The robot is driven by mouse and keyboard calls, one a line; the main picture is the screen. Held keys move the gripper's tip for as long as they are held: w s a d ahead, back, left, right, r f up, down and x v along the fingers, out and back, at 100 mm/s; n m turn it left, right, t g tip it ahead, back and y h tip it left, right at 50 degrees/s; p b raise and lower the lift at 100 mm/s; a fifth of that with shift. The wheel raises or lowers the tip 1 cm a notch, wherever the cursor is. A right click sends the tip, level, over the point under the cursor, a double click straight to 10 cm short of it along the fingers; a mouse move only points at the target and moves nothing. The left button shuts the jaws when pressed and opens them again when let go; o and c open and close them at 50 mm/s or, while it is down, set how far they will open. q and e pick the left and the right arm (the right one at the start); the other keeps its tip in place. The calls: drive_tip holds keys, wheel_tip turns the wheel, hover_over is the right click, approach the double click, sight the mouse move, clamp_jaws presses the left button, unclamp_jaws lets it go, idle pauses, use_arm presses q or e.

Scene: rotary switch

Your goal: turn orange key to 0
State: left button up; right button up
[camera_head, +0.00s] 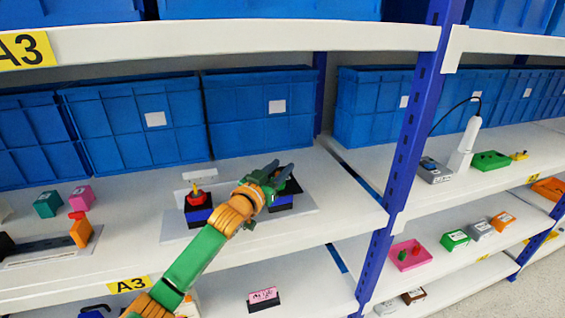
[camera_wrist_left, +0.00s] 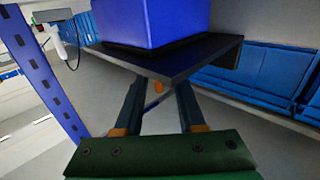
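My left gripper (camera_head: 281,168) is at the right-hand switch box (camera_head: 281,204) on the middle shelf and hides much of it. In the left wrist view this box has a blue body (camera_wrist_left: 165,22) and a black plate (camera_wrist_left: 185,58). A small orange piece, seemingly the orange key (camera_wrist_left: 158,86), shows at the plate's edge between the two dark fingers (camera_wrist_left: 159,98). The fingers are apart, with a gap on both sides of the orange piece. The key's marking cannot be read. My right gripper is not in view.
A second blue switch box (camera_head: 199,215) with a red and yellow knob (camera_head: 197,196) stands to the left on the same pale board. Blue crates (camera_head: 262,108) line the back of the shelf. A blue upright post (camera_head: 408,125) stands to the right.

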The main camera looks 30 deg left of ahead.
use_arm(q)
drive_tip(key=shift+w+f, duration=0.15)
drive_tip(key=shift+w, duration=0.45)
drive_tip(key=shift+w+f, duration=0.15)
drive_tip(key=shift+w, duration=0.4)
drive_tip(key=shift+s+r, duration=0.15)
drive_tip(key=shift+s, duration=0.15)
clamp_jaws()
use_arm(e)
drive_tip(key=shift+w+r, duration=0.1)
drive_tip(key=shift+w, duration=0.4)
